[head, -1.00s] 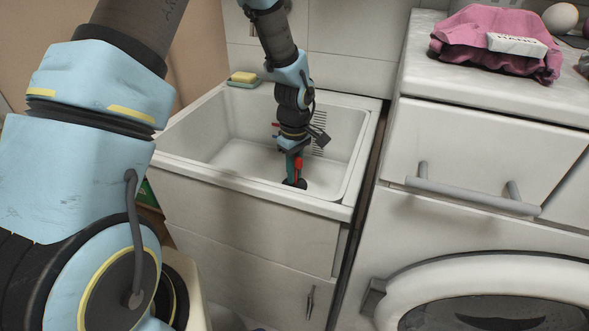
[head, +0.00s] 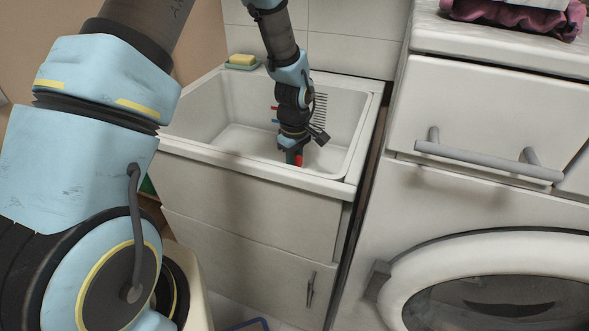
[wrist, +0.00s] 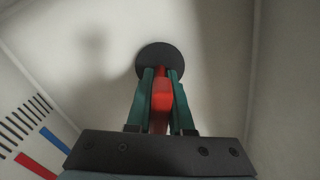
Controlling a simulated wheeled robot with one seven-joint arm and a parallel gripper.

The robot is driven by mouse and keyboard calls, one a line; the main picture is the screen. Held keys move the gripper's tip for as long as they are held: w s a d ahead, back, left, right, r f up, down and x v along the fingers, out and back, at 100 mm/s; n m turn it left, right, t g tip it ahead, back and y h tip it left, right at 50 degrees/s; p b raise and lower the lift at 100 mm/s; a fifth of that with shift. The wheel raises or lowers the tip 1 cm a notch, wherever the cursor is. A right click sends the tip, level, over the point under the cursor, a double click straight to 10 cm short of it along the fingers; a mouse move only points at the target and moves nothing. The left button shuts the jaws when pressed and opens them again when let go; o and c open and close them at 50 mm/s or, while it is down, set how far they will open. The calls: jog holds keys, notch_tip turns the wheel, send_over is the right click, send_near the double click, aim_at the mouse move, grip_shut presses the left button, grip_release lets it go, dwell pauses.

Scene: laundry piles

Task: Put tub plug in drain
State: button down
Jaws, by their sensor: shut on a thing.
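The white tub (head: 245,166) is a deep basin set in a cabinet. My gripper (head: 293,158) reaches down into it near the front wall. The tub plug is a black disc with a red handle; its red part (head: 299,160) shows between my fingers in the head view. In the wrist view my gripper's teal fingers (wrist: 161,98) are shut on the red handle, and the black disc (wrist: 160,58) lies beyond the tips, near a pale tub surface. The drain is not visible; I cannot tell whether the disc touches the tub floor or covers the drain.
A yellow sponge (head: 243,60) sits on the tub's back left corner. Dark stripes (head: 320,105) mark the inner wall; red and blue bars (wrist: 40,160) show beside them. A white washing machine (head: 480,250) and a drawer handle (head: 485,162) are at right, with pink cloth (head: 515,18) above.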

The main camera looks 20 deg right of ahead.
jog(key=shift+f+b, duration=0.35)
jog(key=shift+f, duration=0.15)
jog(key=c, duration=0.7)
grip_release()
